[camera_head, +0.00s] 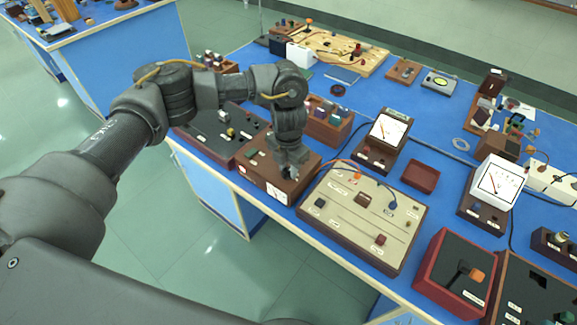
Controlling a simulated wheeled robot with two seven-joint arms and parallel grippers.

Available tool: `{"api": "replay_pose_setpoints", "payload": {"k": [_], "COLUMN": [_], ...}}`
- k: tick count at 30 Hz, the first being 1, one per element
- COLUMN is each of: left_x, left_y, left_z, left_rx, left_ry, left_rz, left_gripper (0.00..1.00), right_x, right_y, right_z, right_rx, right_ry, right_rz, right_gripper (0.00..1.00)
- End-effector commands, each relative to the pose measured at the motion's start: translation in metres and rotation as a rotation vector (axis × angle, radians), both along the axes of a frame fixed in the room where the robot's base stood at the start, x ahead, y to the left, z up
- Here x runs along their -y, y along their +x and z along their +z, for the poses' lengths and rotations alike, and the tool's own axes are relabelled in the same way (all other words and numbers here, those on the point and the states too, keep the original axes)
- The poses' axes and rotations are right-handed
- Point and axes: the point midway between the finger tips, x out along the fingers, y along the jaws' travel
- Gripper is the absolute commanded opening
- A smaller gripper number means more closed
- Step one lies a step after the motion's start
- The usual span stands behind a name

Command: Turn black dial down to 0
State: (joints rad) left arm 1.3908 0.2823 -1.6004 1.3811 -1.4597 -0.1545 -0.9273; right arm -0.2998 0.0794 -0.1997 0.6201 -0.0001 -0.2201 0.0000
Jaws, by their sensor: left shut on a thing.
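My left gripper (290,173) reaches in from the left and points down at a brown wooden box (262,180) near the front edge of the blue bench. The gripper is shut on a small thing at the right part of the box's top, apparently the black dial. The jaws hide that dial, so its pointer and scale cannot be read. My right gripper is out of view.
A beige panel with sliders (362,222) stands close to the right of the box. A dark panel (220,132) lies to its left, and a brown crate (328,122) stands behind. White-faced meters (388,130) and wires stand further right. Open floor (160,225) lies in front.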

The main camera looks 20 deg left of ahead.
Motion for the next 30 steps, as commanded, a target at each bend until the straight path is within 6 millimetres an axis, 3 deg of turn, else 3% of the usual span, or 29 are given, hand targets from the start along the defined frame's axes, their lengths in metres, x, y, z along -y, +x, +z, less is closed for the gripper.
{"api": "replay_pose_setpoints", "payload": {"k": [8, 30], "left_x": [0.000, 0.000], "left_y": [0.000, 0.000], "left_z": [0.001, 0.003], "left_rx": [-0.001, 0.000], "left_ry": [0.000, -0.001], "left_rz": [0.152, 0.848], "left_gripper": [0.06, 0.06], "right_x": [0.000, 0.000], "right_y": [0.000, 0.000], "right_z": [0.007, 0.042], "right_rx": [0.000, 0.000], "right_ry": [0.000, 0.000], "right_rz": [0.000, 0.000], "right_gripper": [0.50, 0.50]}}
